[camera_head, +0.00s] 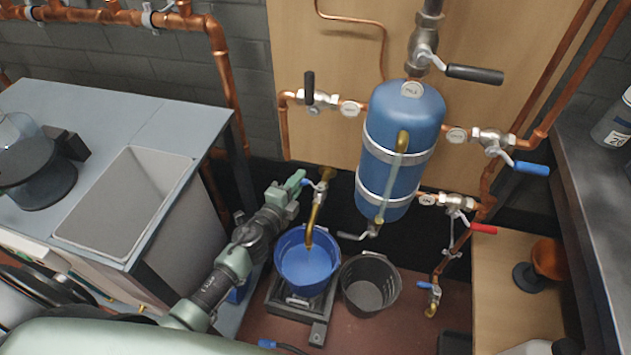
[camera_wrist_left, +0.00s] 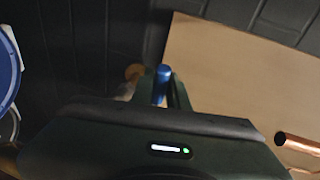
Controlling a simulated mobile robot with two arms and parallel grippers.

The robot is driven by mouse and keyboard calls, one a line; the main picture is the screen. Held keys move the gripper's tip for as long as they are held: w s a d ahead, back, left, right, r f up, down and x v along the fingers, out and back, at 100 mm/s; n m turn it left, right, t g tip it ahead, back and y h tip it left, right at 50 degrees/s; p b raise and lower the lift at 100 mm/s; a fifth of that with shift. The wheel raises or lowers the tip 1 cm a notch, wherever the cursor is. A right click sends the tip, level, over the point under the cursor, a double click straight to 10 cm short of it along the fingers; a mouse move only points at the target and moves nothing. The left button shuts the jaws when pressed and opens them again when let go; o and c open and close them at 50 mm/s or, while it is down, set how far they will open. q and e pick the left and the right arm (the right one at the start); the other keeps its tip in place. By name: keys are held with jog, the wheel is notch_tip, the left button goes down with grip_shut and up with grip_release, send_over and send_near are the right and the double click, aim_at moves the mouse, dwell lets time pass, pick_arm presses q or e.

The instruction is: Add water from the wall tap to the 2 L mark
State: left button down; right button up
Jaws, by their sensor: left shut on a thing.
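The wall tap (camera_head: 320,192) is brass with a blue lever, and its spout points down over a blue bucket (camera_head: 285,245). The bucket stands on a dark platform (camera_head: 318,333) on the floor and looks blue inside. I cannot make out a water level, a 2 L mark or a stream. My left gripper (camera_head: 303,181) is at the tap's lever, left of the spout. In the left wrist view the blue lever (camera_wrist_left: 162,84) sits between the fingers, and the gripper is shut on it. My right gripper is not in view.
An empty-looking dark bucket (camera_head: 370,285) stands right of the blue one. A blue tank (camera_head: 403,125) with copper pipes and valves hangs on the wooden board above. A grey-topped bench (camera_head: 95,115) with a sink (camera_head: 125,205) is at left, a wooden surface (camera_head: 510,290) at right.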

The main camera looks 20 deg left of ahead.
pick_arm(q)
jog(key=shift+h, duration=0.3)
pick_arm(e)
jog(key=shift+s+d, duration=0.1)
pick_arm(q)
jog(key=c, duration=1.4)
grip_release()
